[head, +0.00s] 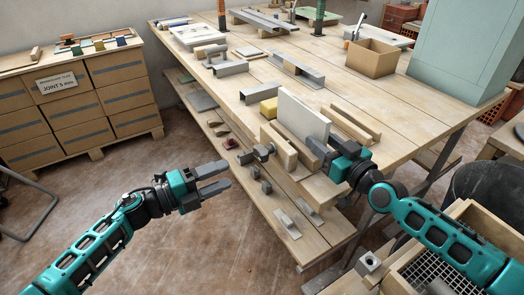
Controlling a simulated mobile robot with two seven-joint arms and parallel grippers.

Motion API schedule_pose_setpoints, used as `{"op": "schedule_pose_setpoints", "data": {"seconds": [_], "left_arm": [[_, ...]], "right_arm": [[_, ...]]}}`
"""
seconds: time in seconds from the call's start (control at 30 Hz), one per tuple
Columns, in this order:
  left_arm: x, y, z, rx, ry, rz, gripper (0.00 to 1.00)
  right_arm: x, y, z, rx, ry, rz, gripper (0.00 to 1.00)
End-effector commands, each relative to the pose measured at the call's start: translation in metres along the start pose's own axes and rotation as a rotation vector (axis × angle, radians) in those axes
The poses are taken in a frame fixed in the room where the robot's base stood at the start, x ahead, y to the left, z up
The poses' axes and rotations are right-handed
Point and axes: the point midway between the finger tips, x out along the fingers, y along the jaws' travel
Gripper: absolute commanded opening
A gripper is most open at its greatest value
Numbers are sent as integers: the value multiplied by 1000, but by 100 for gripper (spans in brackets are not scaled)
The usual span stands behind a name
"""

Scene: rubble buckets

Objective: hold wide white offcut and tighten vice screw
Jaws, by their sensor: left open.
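The wide white offcut (300,117) stands upright at the table's near edge, its lower part behind the wooden vice jaw (279,146). The vice screw (258,153) sticks out from the front of the jaw, towards the left. My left gripper (221,180) is open and empty, out over the floor, left of and a little below the screw and apart from it. My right gripper (318,153) is at the lower right edge of the offcut. Its fingertips overlap the offcut and vice, so I cannot tell whether they grip it.
Grey channel pieces (296,70) and a cardboard box (371,58) stand farther back. A lower shelf (285,222) with small parts runs under the table edge.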

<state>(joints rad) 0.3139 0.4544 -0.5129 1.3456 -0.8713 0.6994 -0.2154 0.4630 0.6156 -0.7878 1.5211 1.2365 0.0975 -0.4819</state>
Motion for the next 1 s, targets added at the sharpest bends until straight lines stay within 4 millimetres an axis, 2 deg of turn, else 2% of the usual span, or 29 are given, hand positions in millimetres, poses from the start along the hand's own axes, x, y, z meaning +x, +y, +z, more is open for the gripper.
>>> {"op": "schedule_pose_setpoints", "data": {"seconds": [0.1, 0.33, 0.47, 0.57, 0.9, 1.0], "left_arm": [[0, 0, 0, 0, 0, 0, 53], [0, 0, 0, 0, 0, 0, 53], [0, 0, 0, 0, 0, 0, 53], [0, 0, 0, 0, 0, 0, 53], [0, 0, 0, 0, 0, 0, 53], [0, 0, 0, 0, 0, 0, 53]], "right_arm": [[0, 0, 0, 0, 0, 0, 50], [-1, 0, 0, 0, 0, 0, 50], [-8, 0, 1, 0, -2, 0, 50], [-22, 0, 2, 2, -3, 0, 50], [-88, 0, 2, -1, -5, 0, 50], [-102, 0, 1, -2, -3, 0, 50]]}}
